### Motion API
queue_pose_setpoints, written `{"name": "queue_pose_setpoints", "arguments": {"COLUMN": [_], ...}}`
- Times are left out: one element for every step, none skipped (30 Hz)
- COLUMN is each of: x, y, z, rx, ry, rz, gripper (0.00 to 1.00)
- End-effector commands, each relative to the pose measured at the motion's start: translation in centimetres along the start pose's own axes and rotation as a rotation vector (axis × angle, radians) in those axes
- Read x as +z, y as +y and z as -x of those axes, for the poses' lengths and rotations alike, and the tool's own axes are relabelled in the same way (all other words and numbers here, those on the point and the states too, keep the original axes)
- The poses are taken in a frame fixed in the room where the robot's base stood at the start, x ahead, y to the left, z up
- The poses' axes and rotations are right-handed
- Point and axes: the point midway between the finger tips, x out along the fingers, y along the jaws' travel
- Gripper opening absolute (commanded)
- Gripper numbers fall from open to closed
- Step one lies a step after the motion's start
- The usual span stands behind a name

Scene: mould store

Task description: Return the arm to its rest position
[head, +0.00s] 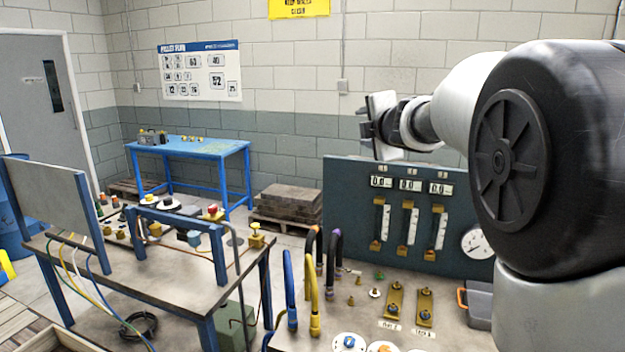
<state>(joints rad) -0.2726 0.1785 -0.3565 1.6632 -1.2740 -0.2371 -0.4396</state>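My arm comes in from the right edge of the head view, large and close, and reaches left at about the height of the wall poster. My gripper (366,122) is at its far left end, up in the air in front of the grey block wall. It is seen from the side and is small, so the gap between its fingers cannot be made out. No object shows in it. It is above the dark gauge panel and apart from it.
A dark panel (345,205) with flow tubes and a dial (477,243) stands below my arm, behind a bench with hoses and valves. A cluttered workbench (180,270) is at left. A blue table (200,147) and stacked pallets (287,208) stand near the back wall.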

Motion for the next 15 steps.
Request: {"name": "queue_pose_setpoints", "arguments": {"x": [2.5, 3.6, 4.8, 5.5, 5.8, 5.9, 5.8, 5.5, 4.8, 4.1, 3.4, 2.2, 1.3, 0.2, -1.1], "y": [0.1, -0.5, -1.6, -2.7, -3.9, -5.7, -7.2, -8.6, -10.6, -12.0, -13.5, -15.4, -16.8, -18.1, -19.8], "z": [3.4, 5.3, 7.9, 9.9, 11.8, 14.3, 16.1, 17.9, 20.2, 21.9, 23.5, 25.6, 27.1, 28.6, 30.4], "rx": [-0.006, -0.018, -0.04, -0.06, -0.083, -0.116, -0.145, -0.174, -0.215, -0.246, -0.279, -0.324, -0.358, -0.392, -0.437], "ry": [-0.086, -0.137, -0.201, -0.246, -0.287, -0.338, -0.374, -0.407, -0.448, -0.477, -0.505, -0.539, -0.564, -0.587, -0.617], "rz": [-0.17, -0.277, -0.417, -0.519, -0.615, -0.736, -0.821, -0.902, -1.003, -1.073, -1.14, -1.224, -1.282, -1.337, -1.403], "gripper": [0.46, 0.46, 0.46, 0.46, 0.46, 0.46, 0.46, 0.46, 0.46, 0.46, 0.46, 0.46, 0.46, 0.46, 0.46]}}
